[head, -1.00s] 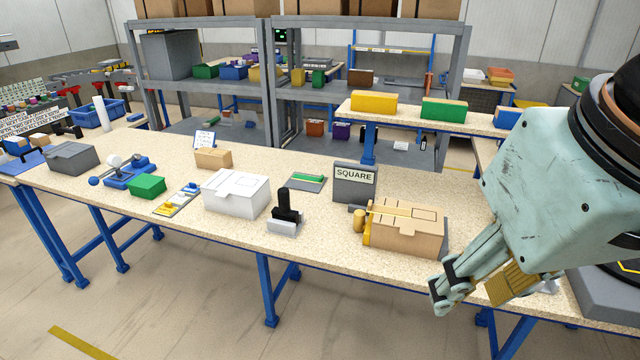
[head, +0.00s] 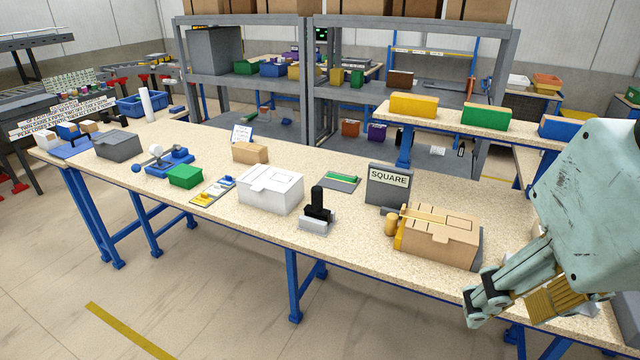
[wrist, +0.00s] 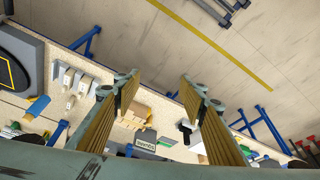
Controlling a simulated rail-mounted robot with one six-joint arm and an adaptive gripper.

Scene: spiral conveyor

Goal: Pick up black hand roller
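The black hand roller, seemingly the upright black piece (head: 318,207), stands in a light grey holder (head: 316,224) near the table's front edge, between the white box and the cardboard box. In the wrist view a dark piece that looks like the roller (wrist: 184,127) shows beside my right-hand finger. My gripper (head: 508,304) is at the right, over the table's front edge, past the cardboard box and apart from the roller. The wrist view shows my gripper (wrist: 160,79) with its two ribbed fingers spread and nothing between them.
A cardboard box (head: 440,240) with a yellow tape tool lies between roller and gripper. The SQUARE sign (head: 388,185) stands behind it. A white box (head: 270,190) is left of the roller, a grey-green tray (head: 341,181) behind it. Bare tabletop (head: 350,236) shows right of the holder.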

